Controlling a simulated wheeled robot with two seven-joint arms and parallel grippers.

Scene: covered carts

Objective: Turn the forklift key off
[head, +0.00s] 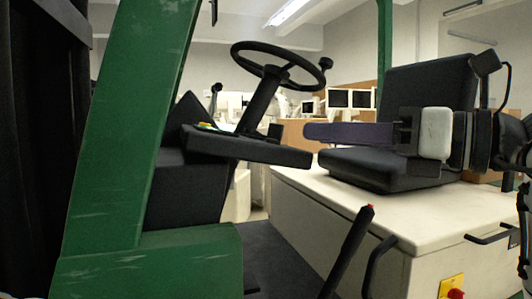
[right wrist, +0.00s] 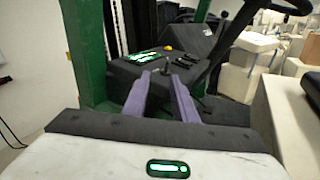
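The forklift's black console (head: 245,147) sits below the steering wheel (head: 278,63); the console also shows in the right wrist view (right wrist: 125,72). A small upright piece that looks like the key (right wrist: 168,64) stands on the console, just beyond and between my fingertips in the right wrist view. I cannot make out its turned position. My right gripper (head: 308,131) reaches in from the right above the seat side, its purple fingers level and pointing at the console. In the right wrist view the gripper (right wrist: 160,78) is open, with nothing between its fingers. My left gripper is not in view.
The black seat (head: 375,168) and pale hood (head: 345,205) lie under my right arm. A green post (head: 125,120) stands at the left. A red-tipped lever (head: 347,250) rises at the front. A green-lit panel (right wrist: 140,57) and yellow knob (right wrist: 168,47) are near the key.

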